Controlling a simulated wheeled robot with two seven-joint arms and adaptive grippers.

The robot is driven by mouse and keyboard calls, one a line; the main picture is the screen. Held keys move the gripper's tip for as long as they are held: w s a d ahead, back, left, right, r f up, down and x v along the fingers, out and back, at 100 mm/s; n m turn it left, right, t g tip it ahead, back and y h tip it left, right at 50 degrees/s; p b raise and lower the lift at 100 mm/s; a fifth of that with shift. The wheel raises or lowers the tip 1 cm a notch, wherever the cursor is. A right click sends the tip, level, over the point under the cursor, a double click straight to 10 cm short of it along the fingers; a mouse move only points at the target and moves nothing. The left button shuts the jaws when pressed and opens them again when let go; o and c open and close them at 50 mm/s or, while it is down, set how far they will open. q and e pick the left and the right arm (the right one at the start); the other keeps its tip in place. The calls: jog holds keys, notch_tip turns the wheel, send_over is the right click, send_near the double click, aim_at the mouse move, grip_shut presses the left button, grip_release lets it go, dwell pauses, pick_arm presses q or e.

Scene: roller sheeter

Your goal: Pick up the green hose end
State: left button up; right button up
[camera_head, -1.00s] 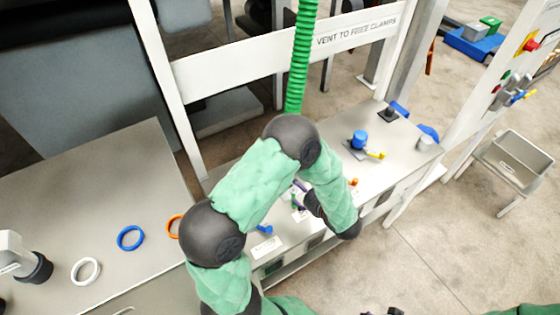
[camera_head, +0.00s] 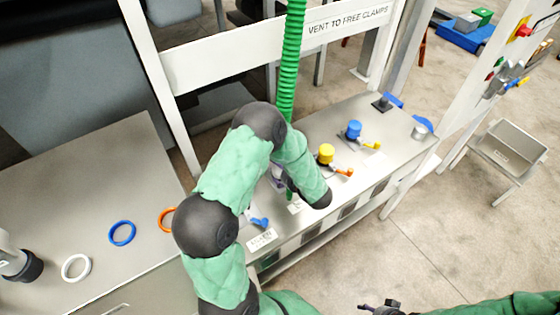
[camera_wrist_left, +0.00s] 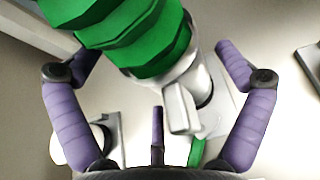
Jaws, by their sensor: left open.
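The green ribbed hose (camera_head: 291,60) hangs down from above in the head view, and its lower part passes behind my left arm. In the left wrist view the hose (camera_wrist_left: 150,40) comes in from the top, with a grey metal end piece (camera_wrist_left: 186,100) at its lower end. My left gripper (camera_wrist_left: 158,55) is open, its purple fingers spread on both sides of the hose, apart from it. In the head view that gripper is mostly hidden behind my arm. My right gripper (camera_head: 381,307) shows only in part at the bottom edge.
A grey bench carries a yellow knob (camera_head: 326,153), a blue knob (camera_head: 354,130) and small levers. A white frame (camera_head: 230,65) stands behind it. Blue (camera_head: 122,233), white (camera_head: 76,267) and orange (camera_head: 167,219) rings lie on the left table.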

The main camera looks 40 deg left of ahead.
pick_arm(q)
jog(key=c, duration=1.6)
jog(key=shift+w+r, duration=0.1)
jog(key=shift+r, duration=0.55)
jog(key=w+d+r+p, duration=0.1)
jog(key=d+r+p, duration=0.1)
jog(key=d+r, duration=0.3)
notch_tip(320, 180, up, 3)
jog(key=shift+r+p, duration=0.1)
jog(key=shift+p, duration=0.25)
jog(key=d+r, duration=0.1)
jog(key=d, duration=0.2)
jog(key=w+d+r, duration=0.1)
jog(key=d, duration=0.1)
jog(key=w+d+r+p, duration=0.1)
jog(key=d, duration=0.2)
jog(key=shift+d+r, duration=0.3)
jog(key=shift+d, duration=0.05)
jog(key=shift+w, duration=0.1)
